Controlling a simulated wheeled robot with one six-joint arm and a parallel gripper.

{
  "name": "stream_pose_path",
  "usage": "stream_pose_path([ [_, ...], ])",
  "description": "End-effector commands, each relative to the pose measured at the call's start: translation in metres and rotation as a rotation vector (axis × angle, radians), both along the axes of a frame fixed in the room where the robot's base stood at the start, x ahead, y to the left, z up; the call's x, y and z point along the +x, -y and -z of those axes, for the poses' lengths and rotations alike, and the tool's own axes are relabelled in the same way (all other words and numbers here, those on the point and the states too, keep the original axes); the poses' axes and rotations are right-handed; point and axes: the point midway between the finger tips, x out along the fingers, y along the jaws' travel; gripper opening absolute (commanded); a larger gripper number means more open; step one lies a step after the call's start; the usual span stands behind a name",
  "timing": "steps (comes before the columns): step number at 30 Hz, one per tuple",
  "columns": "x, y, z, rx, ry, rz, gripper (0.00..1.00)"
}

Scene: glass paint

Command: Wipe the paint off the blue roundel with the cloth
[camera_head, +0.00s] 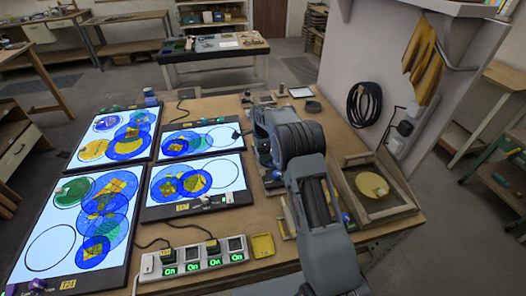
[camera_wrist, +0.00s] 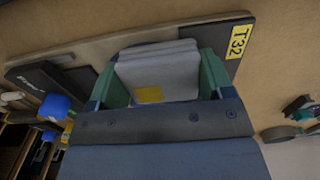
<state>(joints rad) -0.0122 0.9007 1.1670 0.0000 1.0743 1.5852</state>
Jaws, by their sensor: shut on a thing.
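In the wrist view my gripper (camera_wrist: 157,88) is shut on a folded grey cloth (camera_wrist: 158,62) held between two green fingers. A yellow patch shows on the cloth. In the head view my arm hides most of the gripper, and I cannot make out the cloth there. Several blue roundels lie on lit white panels at the left, many with yellow paint patches; one is on the near middle panel (camera_head: 194,182). Others overlap on the large near-left panel (camera_head: 52,215). I cannot tell which roundel is the task's. In the wrist view a dark panel edge labelled T32 (camera_wrist: 238,42) lies beyond the cloth.
A power strip (camera_head: 200,257) with green lights lies at the bench's front. A small yellow tray (camera_head: 263,247) is beside it. A wooden frame (camera_head: 395,206) with a yellow disc stands at the right. Black cable (camera_head: 364,104) hangs on the wall. Bare bench shows near the front middle.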

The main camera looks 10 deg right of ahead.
Motion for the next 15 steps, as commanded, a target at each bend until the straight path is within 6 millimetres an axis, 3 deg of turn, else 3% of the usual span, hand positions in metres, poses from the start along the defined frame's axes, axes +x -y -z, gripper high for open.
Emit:
stream_pose_path([
  [15,0.000,0.034,0.002,0.000,0.000,0.000,0.55],
])
